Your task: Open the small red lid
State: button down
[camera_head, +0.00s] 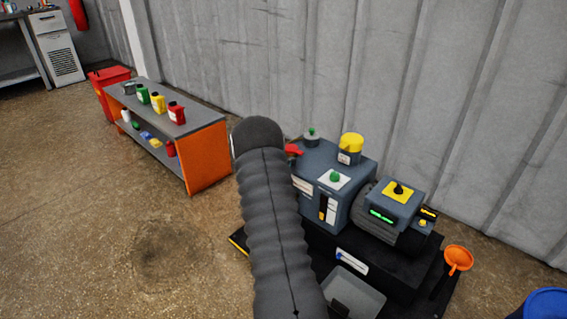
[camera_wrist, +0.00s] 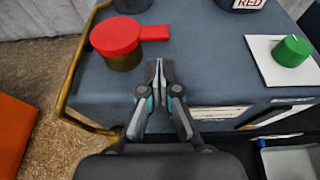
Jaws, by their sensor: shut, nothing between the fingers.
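The small red lid (camera_wrist: 117,36) sits flat on a short brass neck (camera_wrist: 127,62) on top of the blue-grey machine, at the upper left of the wrist view. Its flat red tab points right. In the head view only part of the lid (camera_head: 293,150) shows beside my arm. No contact with the lid shows. In the head view my gripper is hidden behind my arm.
A green knob (camera_wrist: 291,51) on a white plate is to the right. A brass rail (camera_wrist: 66,95) runs along the machine's left edge. An orange funnel (camera_head: 458,259) is at right.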

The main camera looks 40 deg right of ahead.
jog(key=shift+x, duration=1.1)
jog(key=shift+s+r, duration=0.1)
